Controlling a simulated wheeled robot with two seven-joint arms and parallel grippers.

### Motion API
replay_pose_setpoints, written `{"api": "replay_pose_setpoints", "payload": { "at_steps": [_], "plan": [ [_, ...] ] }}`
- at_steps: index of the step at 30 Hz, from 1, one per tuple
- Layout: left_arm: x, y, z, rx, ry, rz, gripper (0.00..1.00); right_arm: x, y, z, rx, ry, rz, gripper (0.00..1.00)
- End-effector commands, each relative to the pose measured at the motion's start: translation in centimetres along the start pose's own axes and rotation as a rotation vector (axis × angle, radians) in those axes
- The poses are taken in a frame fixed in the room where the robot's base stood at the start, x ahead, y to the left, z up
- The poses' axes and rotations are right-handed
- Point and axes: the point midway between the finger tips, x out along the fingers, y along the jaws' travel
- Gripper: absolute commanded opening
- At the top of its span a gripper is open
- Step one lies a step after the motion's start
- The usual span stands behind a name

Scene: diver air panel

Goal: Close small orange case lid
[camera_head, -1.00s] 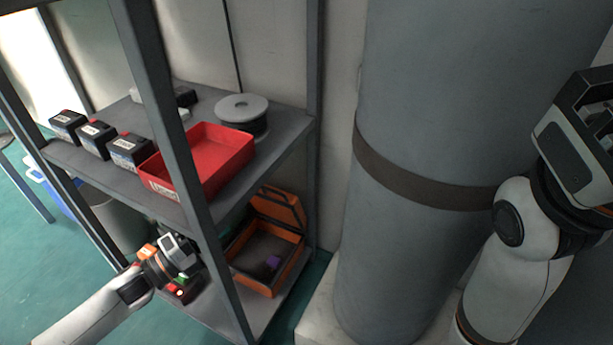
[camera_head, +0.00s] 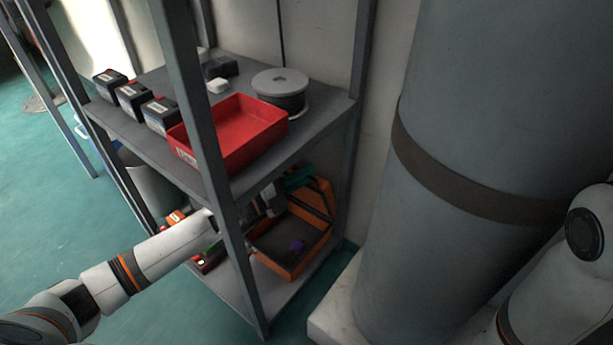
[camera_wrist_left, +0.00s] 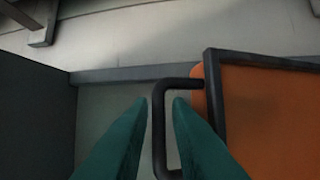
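The small orange case (camera_head: 322,250) stands on the lower shelf with its lid (camera_head: 322,192) raised at the back. My left gripper (camera_head: 300,178) reaches in under the upper shelf, its teal fingers beside the lid's upper left part. A shelf post hides part of my left arm. In the left wrist view the orange lid (camera_wrist_left: 270,115) fills the right side, with a black handle (camera_wrist_left: 159,130) at its edge. The fingertips (camera_wrist_left: 162,103) are apart, with one handle bar showing between them. I cannot tell whether they touch it. My right gripper is out of view.
A purple item (camera_head: 297,245) lies in the case. The upper shelf (camera_head: 320,125) holds a red tray (camera_head: 250,125), several dark boxes and a spool (camera_head: 281,88). A grey shelf post (camera_head: 190,90) stands in front. A large grey cylinder (camera_head: 480,120) stands to the right.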

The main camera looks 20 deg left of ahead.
Motion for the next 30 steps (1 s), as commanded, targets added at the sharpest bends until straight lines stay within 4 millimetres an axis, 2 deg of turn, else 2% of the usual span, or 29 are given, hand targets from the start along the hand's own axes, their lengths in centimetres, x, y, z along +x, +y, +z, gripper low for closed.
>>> {"api": "replay_pose_setpoints", "payload": {
  "at_steps": [4,12,15,16,30],
  "plan": [
    [0.87,-0.02,0.00,0.000,0.000,0.000,0.17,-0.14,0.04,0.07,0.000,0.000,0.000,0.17],
    [0.95,-0.02,0.01,-0.001,0.000,-0.001,0.17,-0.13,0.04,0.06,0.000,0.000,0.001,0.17],
    [0.94,-0.01,0.02,-0.001,0.000,-0.001,0.01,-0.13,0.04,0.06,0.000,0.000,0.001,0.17],
    [0.94,-0.02,0.02,-0.001,0.000,-0.001,0.00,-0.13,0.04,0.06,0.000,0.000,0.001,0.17],
    [0.36,-0.19,0.31,-0.003,-0.001,-0.002,0.00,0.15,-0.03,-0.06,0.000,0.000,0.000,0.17]
  ]
}}
